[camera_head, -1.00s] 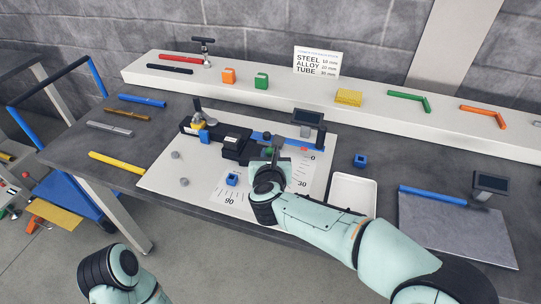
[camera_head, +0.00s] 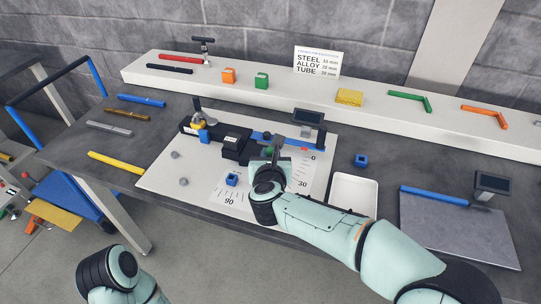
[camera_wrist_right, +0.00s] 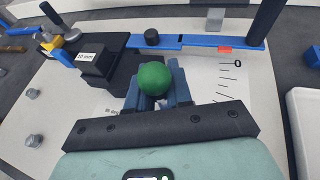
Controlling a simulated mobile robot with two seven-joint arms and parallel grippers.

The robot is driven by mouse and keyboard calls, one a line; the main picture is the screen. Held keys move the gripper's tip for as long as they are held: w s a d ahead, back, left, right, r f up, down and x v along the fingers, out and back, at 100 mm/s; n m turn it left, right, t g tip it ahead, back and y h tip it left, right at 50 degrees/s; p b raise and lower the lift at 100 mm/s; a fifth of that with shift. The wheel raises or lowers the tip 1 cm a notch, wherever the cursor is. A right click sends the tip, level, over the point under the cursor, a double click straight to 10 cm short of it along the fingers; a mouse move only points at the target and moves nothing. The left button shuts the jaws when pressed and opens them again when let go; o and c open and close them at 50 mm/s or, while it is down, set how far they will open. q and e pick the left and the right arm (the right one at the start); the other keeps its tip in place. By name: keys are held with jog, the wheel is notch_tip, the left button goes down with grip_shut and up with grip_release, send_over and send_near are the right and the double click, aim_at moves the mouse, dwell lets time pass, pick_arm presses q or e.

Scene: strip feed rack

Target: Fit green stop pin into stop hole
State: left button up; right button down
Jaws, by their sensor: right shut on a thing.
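My right gripper (camera_head: 270,158) is shut on the green stop pin, over the white board in front of the blue bar. In the right wrist view the pin shows as a round green head (camera_wrist_right: 154,77) between the fingers (camera_wrist_right: 157,95); its lower part is hidden. The blue bar (camera_wrist_right: 192,41) runs across the fixture beyond the gripper, with a black knob and a red mark on it. I cannot make out the stop hole. My left gripper is out of view; only part of that arm shows at the lower left.
An empty white tray (camera_head: 353,196) stands to the right. A small display (camera_head: 307,115) stands behind the bar. A blue tube (camera_head: 434,195) lies at the right.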

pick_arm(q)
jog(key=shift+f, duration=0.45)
pick_arm(e)
jog(key=shift+f, duration=0.15)
